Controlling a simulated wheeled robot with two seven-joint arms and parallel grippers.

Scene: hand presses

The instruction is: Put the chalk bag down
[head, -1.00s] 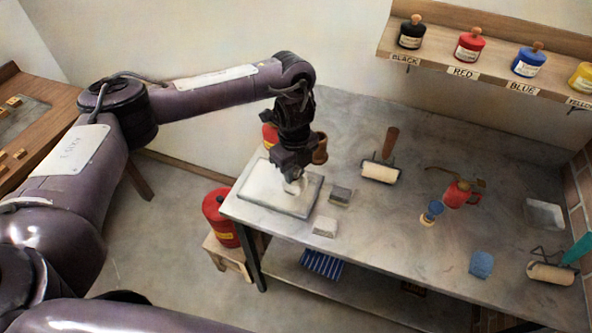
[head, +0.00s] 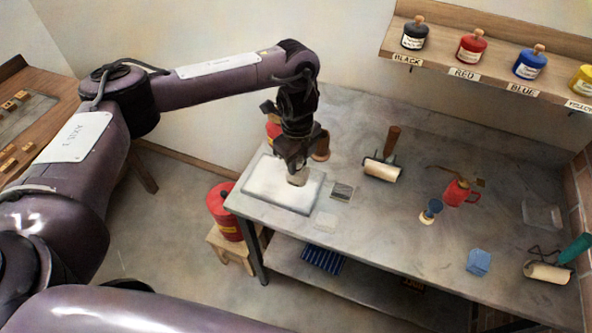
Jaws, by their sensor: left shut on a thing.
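My left gripper (head: 296,172) points down over the right part of a pale grey-rimmed tray (head: 262,199) at the table's left end. It is shut on a small beige-white bag (head: 298,179), which I take to be the chalk bag; the fingers hide its upper part. The bag is at or just above the tray's white surface; I cannot tell if it touches. My right gripper is not in view.
A roller (head: 382,170), a red oil can (head: 459,192) and a blue object (head: 479,262) stand farther right on the table (head: 400,225). A brown pot is just behind the gripper.

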